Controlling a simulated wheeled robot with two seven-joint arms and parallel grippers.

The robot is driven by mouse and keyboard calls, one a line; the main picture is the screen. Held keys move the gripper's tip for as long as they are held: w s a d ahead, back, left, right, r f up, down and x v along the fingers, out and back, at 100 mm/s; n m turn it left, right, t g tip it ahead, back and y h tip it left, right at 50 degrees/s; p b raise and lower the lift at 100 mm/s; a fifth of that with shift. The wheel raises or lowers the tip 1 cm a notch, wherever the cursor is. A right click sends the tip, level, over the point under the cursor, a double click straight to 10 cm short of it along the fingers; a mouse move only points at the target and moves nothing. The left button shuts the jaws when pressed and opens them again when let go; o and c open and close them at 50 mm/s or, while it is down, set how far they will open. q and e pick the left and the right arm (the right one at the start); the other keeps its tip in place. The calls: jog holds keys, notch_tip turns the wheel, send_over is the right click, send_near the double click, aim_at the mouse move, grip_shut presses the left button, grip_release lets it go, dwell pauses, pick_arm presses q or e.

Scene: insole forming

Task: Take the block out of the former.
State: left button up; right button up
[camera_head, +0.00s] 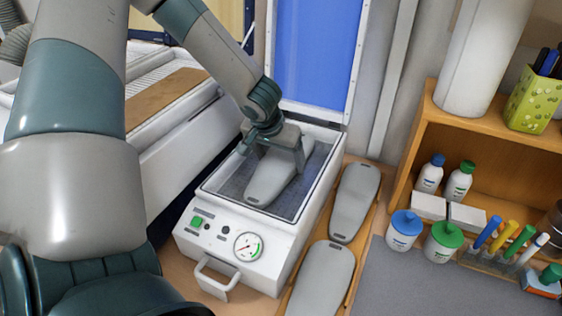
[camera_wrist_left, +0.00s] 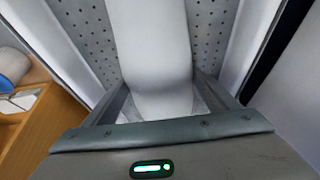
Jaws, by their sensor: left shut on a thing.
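The former (camera_head: 235,236) is a white box with a gauge and a front handle, and its blue-lined lid (camera_head: 312,50) stands open at the back. A grey, insole-shaped block (camera_head: 268,180) is inside the former's recess. My left gripper (camera_head: 272,148) reaches in from above and is shut on the block, with a finger on either side near its back end. In the left wrist view the block (camera_wrist_left: 150,45) runs between the fingers over a perforated plate (camera_wrist_left: 207,40). My right gripper is not in view.
Two more grey insole-shaped blocks, one at the back (camera_head: 354,203) and one in front (camera_head: 322,280), lie right of the former. A wooden shelf (camera_head: 490,135) with bottles stands farther right. A white machine (camera_head: 170,130) stands to the left.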

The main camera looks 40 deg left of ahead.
aim_at(280, 161)
pick_arm(q)
jog(key=shift+r, duration=0.15)
notch_tip(280, 161, up, 18)
jog(key=p, duration=0.1)
dwell(0.6)
dwell(0.4)
